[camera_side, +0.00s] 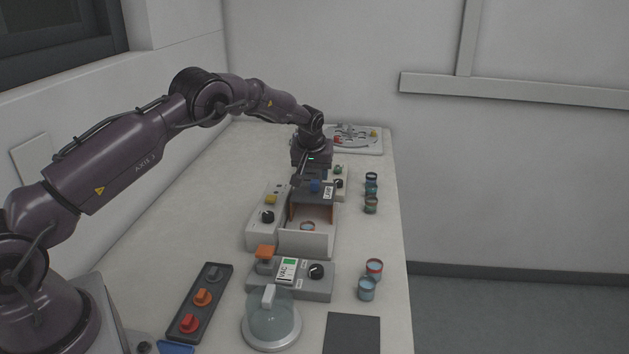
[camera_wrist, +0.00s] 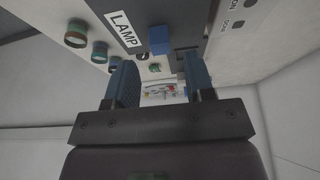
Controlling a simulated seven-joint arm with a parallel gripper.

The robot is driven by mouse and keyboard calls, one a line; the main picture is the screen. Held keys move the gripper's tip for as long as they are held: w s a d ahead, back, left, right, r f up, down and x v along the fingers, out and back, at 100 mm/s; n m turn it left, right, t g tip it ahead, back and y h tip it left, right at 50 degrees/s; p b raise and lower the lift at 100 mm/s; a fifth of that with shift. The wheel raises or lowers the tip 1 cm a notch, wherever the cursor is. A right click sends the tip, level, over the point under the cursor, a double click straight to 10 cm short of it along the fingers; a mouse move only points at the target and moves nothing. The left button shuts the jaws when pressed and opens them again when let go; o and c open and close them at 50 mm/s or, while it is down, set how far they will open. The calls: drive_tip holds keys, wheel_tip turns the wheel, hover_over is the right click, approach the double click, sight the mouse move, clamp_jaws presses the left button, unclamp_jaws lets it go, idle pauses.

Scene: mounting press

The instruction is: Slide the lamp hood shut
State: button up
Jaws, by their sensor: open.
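The lamp hood (camera_side: 297,190) is a dark cover with a blue knob (camera_side: 315,187) on top and a white LAMP label (camera_side: 328,192). It stands at the far end of a light, walled bay (camera_side: 307,243), whose near part is uncovered. My gripper (camera_side: 301,183) is open, just beside the blue knob in the side view; its fingertips are partly hidden there. In the wrist view, the blue knob (camera_wrist: 160,40) shows beyond the gap between my two fingers (camera_wrist: 160,72), and the LAMP label (camera_wrist: 124,29) is to its left. No contact with the knob is visible.
A small cup (camera_side: 307,227) sits in the uncovered bay. A control box with a yellow button (camera_side: 271,199) flanks it on the left. Cups (camera_side: 371,190) stand to the right. A VAC box (camera_side: 288,270) and glass dome (camera_side: 270,320) are nearer.

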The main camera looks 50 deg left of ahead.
sight(315, 181)
drive_tip(key=shift+x, duration=1.95)
clamp_jaws()
